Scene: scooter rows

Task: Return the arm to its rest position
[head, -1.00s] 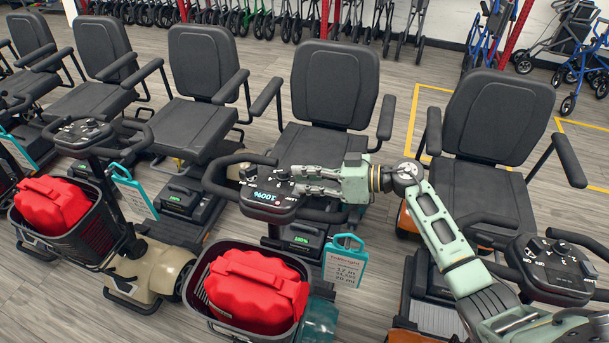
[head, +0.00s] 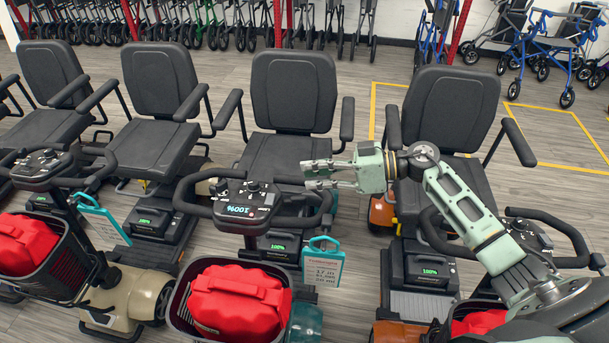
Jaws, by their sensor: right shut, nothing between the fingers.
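My right gripper (head: 309,174) is in the middle of the head view, with its arm coming in from the lower right. It is shut and holds nothing. It hangs in front of the seat of a scooter, to the right of that scooter's control console (head: 245,202) and apart from its panel. The console has a lit blue display and black handlebars. Whether the fingers touch the handlebar's right end behind them cannot be told. My left gripper is not in view.
Scooters with black seats (head: 294,90) stand in a row. The right scooter's console (head: 530,235) is close behind my forearm. Red bags (head: 238,298) sit in front baskets, and a teal-framed tag (head: 323,262) hangs below the gripper. Walkers (head: 550,45) stand at the back.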

